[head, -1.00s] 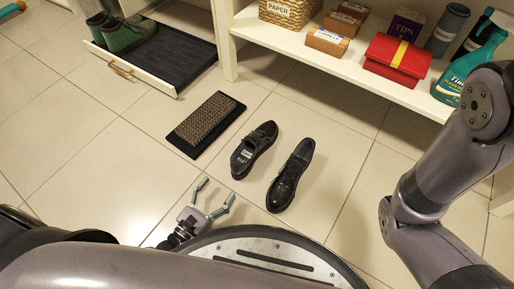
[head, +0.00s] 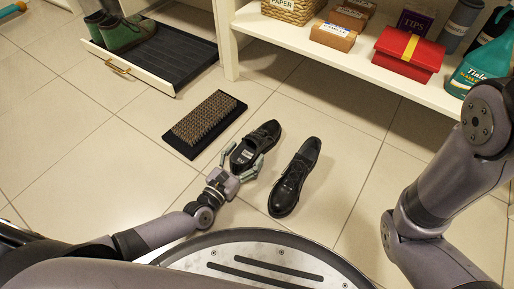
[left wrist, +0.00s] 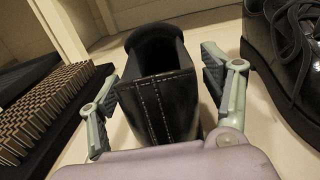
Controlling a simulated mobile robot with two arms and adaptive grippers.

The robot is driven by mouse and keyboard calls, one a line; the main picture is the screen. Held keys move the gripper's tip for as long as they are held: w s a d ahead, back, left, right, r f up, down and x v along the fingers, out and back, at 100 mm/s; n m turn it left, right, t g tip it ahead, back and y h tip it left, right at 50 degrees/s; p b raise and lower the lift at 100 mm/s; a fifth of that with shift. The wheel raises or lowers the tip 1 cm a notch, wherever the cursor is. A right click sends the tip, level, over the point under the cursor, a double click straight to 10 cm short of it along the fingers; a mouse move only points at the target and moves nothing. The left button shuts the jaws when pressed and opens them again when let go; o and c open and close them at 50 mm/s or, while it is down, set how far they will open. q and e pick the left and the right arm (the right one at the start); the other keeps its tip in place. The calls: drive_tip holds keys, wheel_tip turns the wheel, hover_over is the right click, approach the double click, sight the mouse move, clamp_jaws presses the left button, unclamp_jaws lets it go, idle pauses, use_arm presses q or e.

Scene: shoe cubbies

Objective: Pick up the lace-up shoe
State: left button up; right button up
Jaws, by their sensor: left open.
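Two black shoes stand side by side on the tiled floor. The lace-up shoe (head: 294,178) is the right one; its laces show at the right edge of the left wrist view (left wrist: 297,38). The other black shoe (head: 264,135) is to its left, and its heel end fills the middle of the left wrist view (left wrist: 158,100). My left gripper (head: 244,158) is open, with one finger on each side of this left shoe's heel. I cannot tell whether the fingers touch it. The lace-up shoe is outside the fingers, to the right. My right gripper is out of view.
A brush mat (head: 204,121) lies just left of the shoes. A low drawer (head: 160,88) holds green boots (head: 125,34). A white shelf (head: 350,70) behind carries boxes, a red case (head: 408,53) and bottles. Floor right of the lace-up shoe is clear.

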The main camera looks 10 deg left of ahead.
use_arm(q)
drive_tip(key=shift+w, duration=0.15)
drive_tip(key=shift+r, duration=0.1)
drive_tip(key=c, duration=1.6)
